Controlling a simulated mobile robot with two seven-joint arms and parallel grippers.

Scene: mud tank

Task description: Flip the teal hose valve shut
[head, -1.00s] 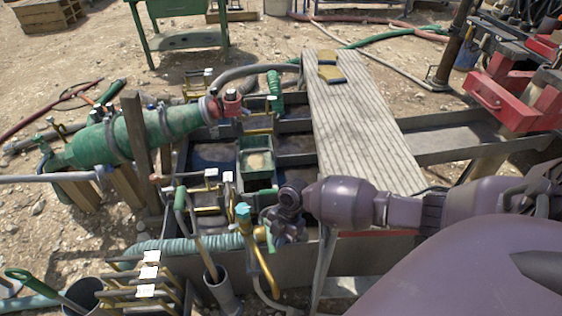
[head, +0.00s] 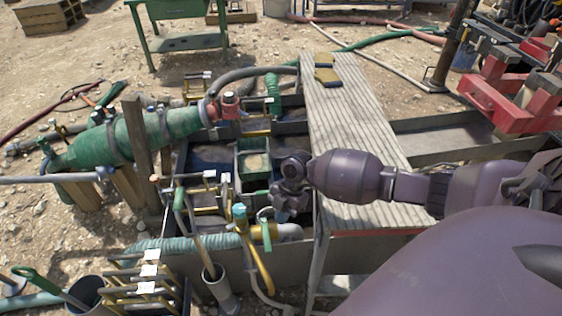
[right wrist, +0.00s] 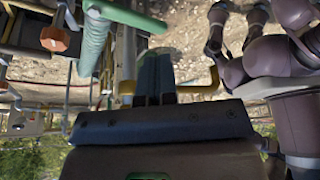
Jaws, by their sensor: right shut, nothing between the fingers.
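The corrugated teal hose (head: 185,244) runs along the tank's near edge. At its right end is a yellow valve body (head: 257,233) with an upright teal-green lever (head: 265,232). My right gripper (head: 281,214) points down just right of and above the lever; I cannot tell whether they touch. In the right wrist view its dark fingers (right wrist: 154,62) are together with nothing between them. A yellow pipe (right wrist: 200,91) shows beyond them; I cannot make out the lever there. My left gripper is not in view.
A teal-capped yellow pipe (head: 240,212) stands close left of the valve. A plank walkway (head: 350,110) crosses the tank under my right forearm. A yellow-barred rack (head: 140,285) stands at front left.

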